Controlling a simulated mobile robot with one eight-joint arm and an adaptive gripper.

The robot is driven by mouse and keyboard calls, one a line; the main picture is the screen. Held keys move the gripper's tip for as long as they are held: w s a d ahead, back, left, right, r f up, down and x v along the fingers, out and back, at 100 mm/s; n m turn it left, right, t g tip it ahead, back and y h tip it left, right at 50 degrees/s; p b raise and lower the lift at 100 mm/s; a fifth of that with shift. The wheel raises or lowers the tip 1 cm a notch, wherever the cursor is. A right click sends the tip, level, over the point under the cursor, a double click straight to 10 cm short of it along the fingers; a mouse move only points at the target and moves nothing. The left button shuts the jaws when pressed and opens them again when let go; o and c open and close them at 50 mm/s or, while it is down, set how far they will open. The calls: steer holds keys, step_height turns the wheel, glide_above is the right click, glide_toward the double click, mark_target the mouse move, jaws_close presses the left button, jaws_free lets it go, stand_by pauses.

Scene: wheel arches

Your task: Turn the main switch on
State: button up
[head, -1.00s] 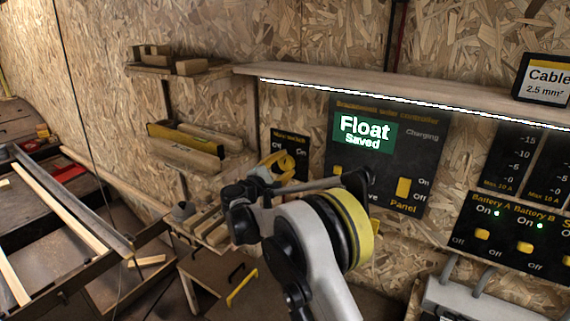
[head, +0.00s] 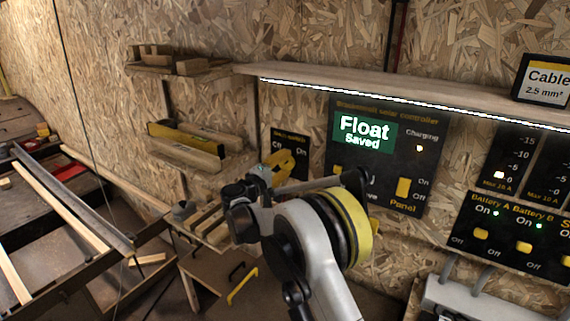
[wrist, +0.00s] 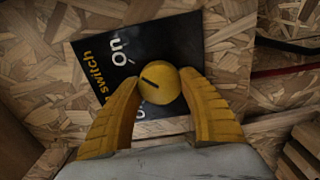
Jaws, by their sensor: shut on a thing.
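The main switch is a round yellow knob (wrist: 158,90) with a short dark line on it, set on a black plate (wrist: 100,62) lettered "switch". In the wrist view the two yellow fingers of my gripper (wrist: 160,84) close on the knob from both sides. The dark line runs slantwise across the knob. In the head view the black plate (head: 297,147) shows "On" on its right. My gripper (head: 279,164) covers the plate's lower part and hides the knob there.
Right of the plate, the solar controller panel (head: 385,180) shows "Float Saved" and a lit "Charging" lamp (head: 419,148). The battery switch panel (head: 510,247) is farther right, with another lit lamp (head: 499,175) above it. Small shelves (head: 185,150) hold tools at left.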

steer(key=o, duration=1.2)
steer(key=v, duration=1.2)
